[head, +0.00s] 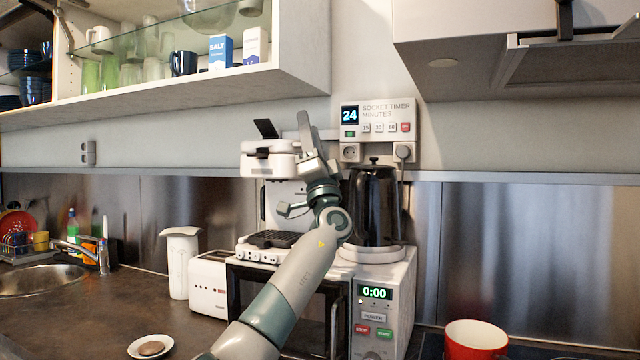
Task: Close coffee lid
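The white coffee machine (268,160) stands behind my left arm, left of the black kettle. A small dark flap (265,128) stands tilted up on top of its head; it looks like the raised lid, but I cannot be sure. My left gripper (306,138) is at the right side of the machine's head, with a grey finger pointing up. The flap is a little to the left of that finger. My wrist and forearm hide part of the machine's body. I cannot tell the finger gap or any contact. My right gripper is out of view.
A black kettle (375,205) stands close to the right of my wrist, on the microwave (383,300). A waffle maker (268,243) is below the coffee machine's head. A white toaster (208,282) is at the left. An open shelf (300,75) and a socket timer (378,118) are above.

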